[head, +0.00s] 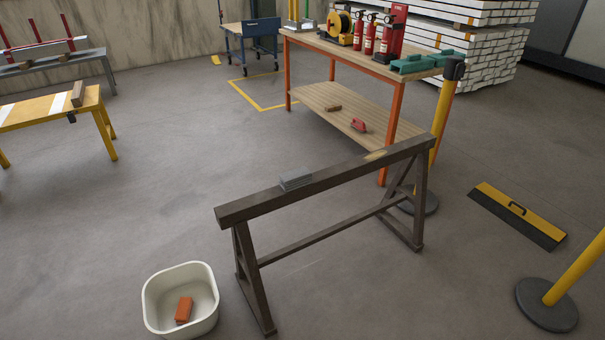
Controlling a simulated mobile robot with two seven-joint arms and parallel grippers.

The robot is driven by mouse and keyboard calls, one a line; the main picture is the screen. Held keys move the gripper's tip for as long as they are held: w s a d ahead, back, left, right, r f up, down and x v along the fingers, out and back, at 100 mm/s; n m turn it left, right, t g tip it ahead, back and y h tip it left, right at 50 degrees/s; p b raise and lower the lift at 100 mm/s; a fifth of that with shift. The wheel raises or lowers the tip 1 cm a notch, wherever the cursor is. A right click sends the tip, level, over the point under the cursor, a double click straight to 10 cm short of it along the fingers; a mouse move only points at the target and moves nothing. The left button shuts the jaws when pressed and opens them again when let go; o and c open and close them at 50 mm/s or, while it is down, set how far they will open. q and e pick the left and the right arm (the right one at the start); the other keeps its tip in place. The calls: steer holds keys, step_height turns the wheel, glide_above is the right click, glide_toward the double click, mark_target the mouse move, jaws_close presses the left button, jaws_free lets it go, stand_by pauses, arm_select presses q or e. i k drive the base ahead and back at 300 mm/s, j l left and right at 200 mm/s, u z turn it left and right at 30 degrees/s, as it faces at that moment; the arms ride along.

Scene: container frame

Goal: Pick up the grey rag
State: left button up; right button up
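The grey rag (296,182) looks like a small folded stack. It lies on top of the dark wooden sawhorse beam (340,172), left of the beam's middle. Neither of my grippers shows in the head view, so where they are relative to the rag cannot be told.
A white tub (152,312) with an orange block (184,309) stands on the floor left of the sawhorse. An orange-legged workbench (396,110) stands behind. Yellow posts (581,266) on dark bases and a yellow-black floor brush (517,212) are at right.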

mark_target(293, 180)
steer(key=i+l, duration=1.25)
steer(key=i, duration=0.45)
